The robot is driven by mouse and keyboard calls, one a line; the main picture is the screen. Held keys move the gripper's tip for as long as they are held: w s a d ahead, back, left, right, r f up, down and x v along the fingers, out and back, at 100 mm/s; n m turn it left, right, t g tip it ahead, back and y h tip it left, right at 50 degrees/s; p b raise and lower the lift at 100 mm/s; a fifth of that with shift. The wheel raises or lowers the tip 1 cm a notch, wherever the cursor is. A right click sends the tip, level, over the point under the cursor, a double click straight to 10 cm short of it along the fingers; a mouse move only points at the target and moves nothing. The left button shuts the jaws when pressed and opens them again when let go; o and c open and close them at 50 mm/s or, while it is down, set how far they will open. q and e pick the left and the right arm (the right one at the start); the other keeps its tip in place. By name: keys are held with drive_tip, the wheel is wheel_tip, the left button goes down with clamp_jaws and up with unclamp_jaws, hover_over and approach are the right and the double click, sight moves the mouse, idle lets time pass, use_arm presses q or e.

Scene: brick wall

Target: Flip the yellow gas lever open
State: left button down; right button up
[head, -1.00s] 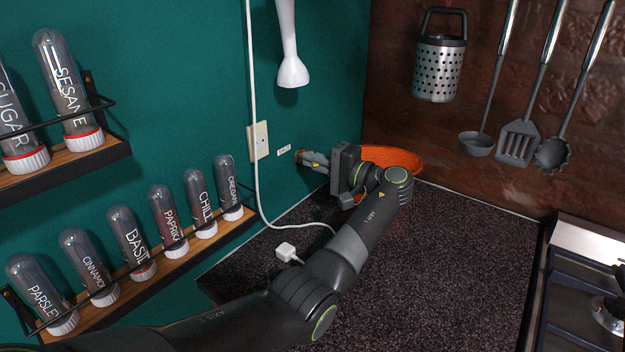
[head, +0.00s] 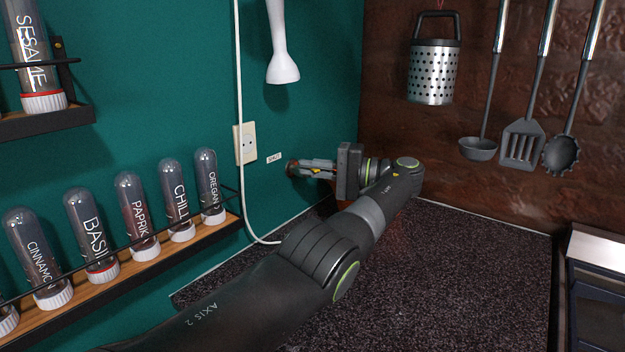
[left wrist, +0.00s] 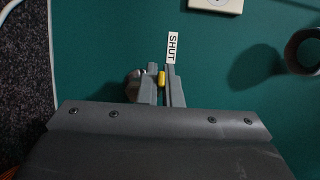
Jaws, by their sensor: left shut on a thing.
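The yellow gas lever (left wrist: 162,78) shows in the left wrist view as a small yellow piece between the two fingers of my left gripper (left wrist: 160,88). The fingers are shut on it. A brass-coloured fitting (left wrist: 133,80) shows just left of the fingers, partly hidden by them. A white label reading "SHUT" (left wrist: 173,47) is on the green wall beside the fingertips. In the head view my left gripper (head: 304,167) reaches the wall right below the small label (head: 274,158); the lever is mostly hidden there. My right gripper is in no view.
A wall socket (head: 245,143) with a white cable (head: 241,70) is left of the gripper. A white hand blender (head: 282,65) hangs above. A spice rack (head: 150,262) is at left. A perforated holder (head: 433,73) and utensils hang right. The dark counter (head: 455,270) is mostly clear.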

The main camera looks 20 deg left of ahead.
use_arm(q)
drive_tip(key=shift+w+r, duration=0.1)
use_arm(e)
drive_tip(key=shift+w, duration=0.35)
use_arm(q)
drive_tip(key=c, duration=1.6)
unclamp_jaws()
drive_tip(key=shift+g, duration=0.4)
